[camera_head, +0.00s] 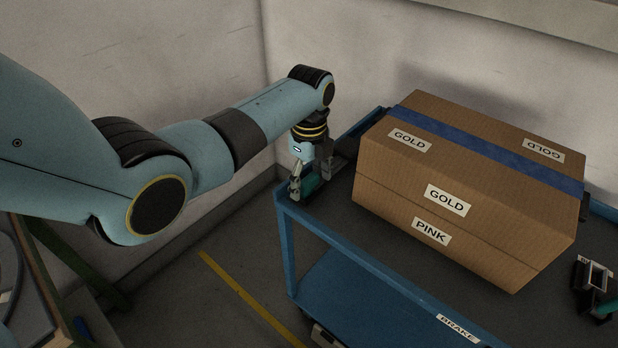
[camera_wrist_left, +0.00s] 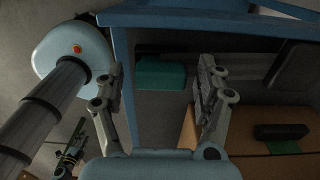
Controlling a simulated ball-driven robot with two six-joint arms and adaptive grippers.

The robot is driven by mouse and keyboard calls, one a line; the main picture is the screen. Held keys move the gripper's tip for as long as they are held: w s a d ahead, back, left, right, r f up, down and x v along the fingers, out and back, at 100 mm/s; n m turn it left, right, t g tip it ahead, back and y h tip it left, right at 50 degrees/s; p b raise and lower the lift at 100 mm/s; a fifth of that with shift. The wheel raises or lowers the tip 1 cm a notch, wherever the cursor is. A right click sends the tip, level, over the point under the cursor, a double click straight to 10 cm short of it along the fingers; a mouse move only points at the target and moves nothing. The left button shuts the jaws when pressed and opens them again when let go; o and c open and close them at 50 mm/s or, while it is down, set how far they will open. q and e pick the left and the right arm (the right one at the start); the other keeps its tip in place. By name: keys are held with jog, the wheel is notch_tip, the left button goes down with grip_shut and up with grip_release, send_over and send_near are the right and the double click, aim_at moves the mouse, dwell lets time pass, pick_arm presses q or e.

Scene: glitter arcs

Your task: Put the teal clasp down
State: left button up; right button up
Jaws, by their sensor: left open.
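The teal clasp (camera_wrist_left: 160,74) lies by the cart's blue end rim in the left wrist view, between my open left fingers, with a gap on each side. In the head view the clasp (camera_head: 313,187) is partly hidden by my left gripper (camera_head: 311,184), which points down at the cart's near left corner. The left gripper (camera_wrist_left: 160,92) holds nothing. Whether the clasp rests fully on the deck is hard to see. My right gripper (camera_head: 596,277) is at the right edge of the head view, partly cut off; its jaws are unclear.
A large cardboard box (camera_head: 480,180) with blue tape and GOLD and PINK labels fills much of the cart top (camera_head: 395,260), right of my left gripper. A blue lower shelf (camera_head: 365,295) shows below. A pale wall stands behind; a yellow line (camera_head: 245,293) marks the floor.

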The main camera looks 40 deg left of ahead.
aim_at(309, 178)
pick_arm(q)
jog(key=shift+r, duration=0.45)
notch_tip(309, 178, up, 12)
jog(key=p, duration=0.2)
jog(key=shift+f, duration=0.25)
jog(key=shift+f, duration=0.1)
